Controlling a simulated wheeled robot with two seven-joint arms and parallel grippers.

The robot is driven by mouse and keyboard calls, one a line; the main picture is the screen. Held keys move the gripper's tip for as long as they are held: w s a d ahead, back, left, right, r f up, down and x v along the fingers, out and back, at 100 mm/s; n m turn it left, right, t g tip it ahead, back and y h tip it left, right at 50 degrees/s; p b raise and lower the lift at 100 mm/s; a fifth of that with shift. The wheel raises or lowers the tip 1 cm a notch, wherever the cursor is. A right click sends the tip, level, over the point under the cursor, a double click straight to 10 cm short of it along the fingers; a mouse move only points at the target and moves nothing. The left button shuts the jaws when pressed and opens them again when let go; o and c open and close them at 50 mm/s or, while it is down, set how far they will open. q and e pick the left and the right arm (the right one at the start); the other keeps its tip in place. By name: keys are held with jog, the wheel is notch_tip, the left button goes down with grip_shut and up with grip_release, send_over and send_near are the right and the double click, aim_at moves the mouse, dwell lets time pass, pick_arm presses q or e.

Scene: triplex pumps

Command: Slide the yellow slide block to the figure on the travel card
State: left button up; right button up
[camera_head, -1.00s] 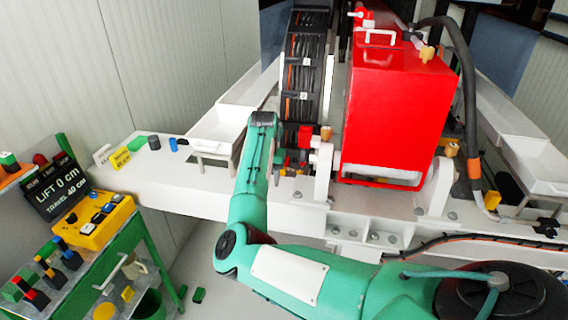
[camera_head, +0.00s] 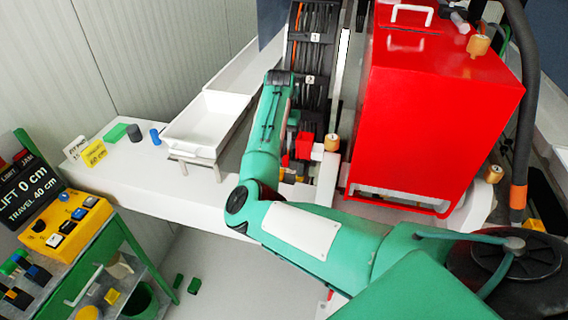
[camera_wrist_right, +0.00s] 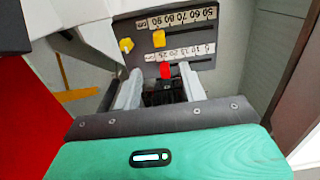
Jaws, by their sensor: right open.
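In the right wrist view a yellow block (camera_wrist_right: 158,38) sits on a dark panel, just below the left end of the upper scale (camera_wrist_right: 182,17). A red block (camera_wrist_right: 165,70) sits below the lower scale (camera_wrist_right: 180,53). My right gripper (camera_wrist_right: 162,88) is open, its two pale fingers apart and pointing toward the panel. The red block shows between them; the yellow block is farther off, and neither is held. In the head view my right arm hides the gripper. A yellow card (camera_head: 94,153), its small figure unclear, stands on the white ledge. My left gripper is not in view.
A black display (camera_head: 28,196) reads LIFT 0 cm, TRAVEL 40 cm. A yellow button box (camera_head: 66,226) stands by it. A large red box (camera_head: 430,110) stands right of my arm. Another yellow piece (camera_wrist_right: 126,44) lies left in the wrist view. A white tray (camera_head: 205,130) is left of my arm.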

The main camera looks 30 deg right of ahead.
jog(key=f, duration=0.1)
jog(key=f+p, duration=0.1)
jog(key=f, duration=0.1)
jog(key=f+p, duration=0.1)
jog(key=f, duration=0.1)
jog(key=shift+s+a+f, duration=0.1)
jog(key=shift+s+a, duration=0.2)
jog(key=shift+a, duration=0.05)
notch_tip(320, 180, down, 7)
jog(key=shift+d+f+p, duration=0.1)
jog(key=shift+p, duration=1.1)
jog(key=shift+w+f, duration=0.1)
jog(key=shift+f, duration=0.3)
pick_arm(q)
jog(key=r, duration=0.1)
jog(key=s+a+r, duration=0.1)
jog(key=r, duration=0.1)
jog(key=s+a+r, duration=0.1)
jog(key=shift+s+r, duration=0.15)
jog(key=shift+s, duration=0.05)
pick_arm(e)
grip_shut()
